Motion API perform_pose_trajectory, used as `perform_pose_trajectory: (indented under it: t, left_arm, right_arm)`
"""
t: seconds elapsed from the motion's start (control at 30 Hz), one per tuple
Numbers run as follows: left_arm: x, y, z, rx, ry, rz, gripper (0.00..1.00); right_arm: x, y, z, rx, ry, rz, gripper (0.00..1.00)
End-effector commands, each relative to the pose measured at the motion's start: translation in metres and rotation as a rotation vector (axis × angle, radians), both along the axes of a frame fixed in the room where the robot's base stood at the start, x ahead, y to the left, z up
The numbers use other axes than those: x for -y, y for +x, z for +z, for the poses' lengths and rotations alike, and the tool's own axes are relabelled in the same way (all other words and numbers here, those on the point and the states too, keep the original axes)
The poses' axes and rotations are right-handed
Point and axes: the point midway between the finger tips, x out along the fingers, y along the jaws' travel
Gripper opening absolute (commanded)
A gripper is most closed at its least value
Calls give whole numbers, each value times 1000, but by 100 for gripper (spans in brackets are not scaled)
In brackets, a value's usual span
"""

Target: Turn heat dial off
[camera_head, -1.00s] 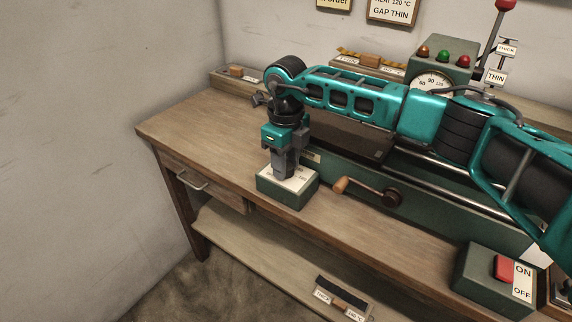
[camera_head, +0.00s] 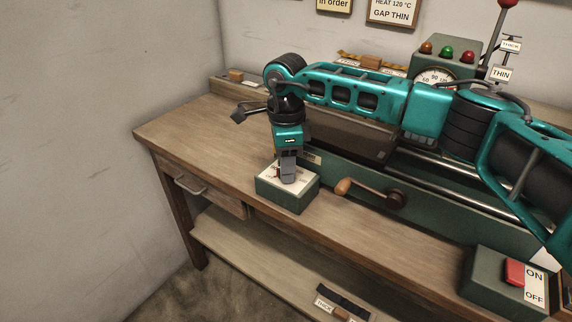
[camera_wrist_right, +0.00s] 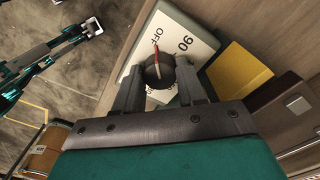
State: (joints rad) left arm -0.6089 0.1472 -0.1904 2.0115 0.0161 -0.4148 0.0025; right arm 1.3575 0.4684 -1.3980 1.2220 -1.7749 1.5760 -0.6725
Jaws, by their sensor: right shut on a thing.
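The heat dial is a dark round knob (camera_wrist_right: 160,70) with a red pointer line, on a white face marked OFF and 90. The face tops a green box (camera_head: 286,203) at the bench front. My right gripper (camera_wrist_right: 160,78) is shut on the knob from above, one finger on each side. In the right wrist view the red pointer reaches up close to the OFF lettering. In the head view the gripper (camera_head: 287,177) hides the knob. My left gripper (camera_wrist_right: 88,28) shows small at the top left of the right wrist view; its fingers are unclear.
A crank with a wooden handle (camera_head: 344,187) sits right of the dial box. A red ON/OFF switch (camera_head: 515,272) is at the lower right. The machine's gauge (camera_head: 436,77) and lamps stand behind my arm. The bench's left end (camera_head: 190,135) is mostly clear.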

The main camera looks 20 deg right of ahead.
Motion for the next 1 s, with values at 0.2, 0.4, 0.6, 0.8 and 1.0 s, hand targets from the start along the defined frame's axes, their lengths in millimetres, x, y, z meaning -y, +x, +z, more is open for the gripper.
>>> perform_pose_trajectory:
  t: [0.2,0.4,0.6,0.8,1.0]
  left_arm:
    - [1,0,-1,0,-2,-2,0]
    - [1,1,-1,1,-2,-2,0]
    - [1,1,0,2,-1,-3,0]
    - [1,1,0,2,-1,-3,0]
    - [1,1,0,3,-2,-3,0]
  right_arm:
    - [0,0,1,1,1,45,9]
    - [0,0,1,2,1,56,9]
    - [0,0,1,2,1,56,9]
    - [0,0,1,1,0,55,54]
    - [0,0,0,1,0,54,65]
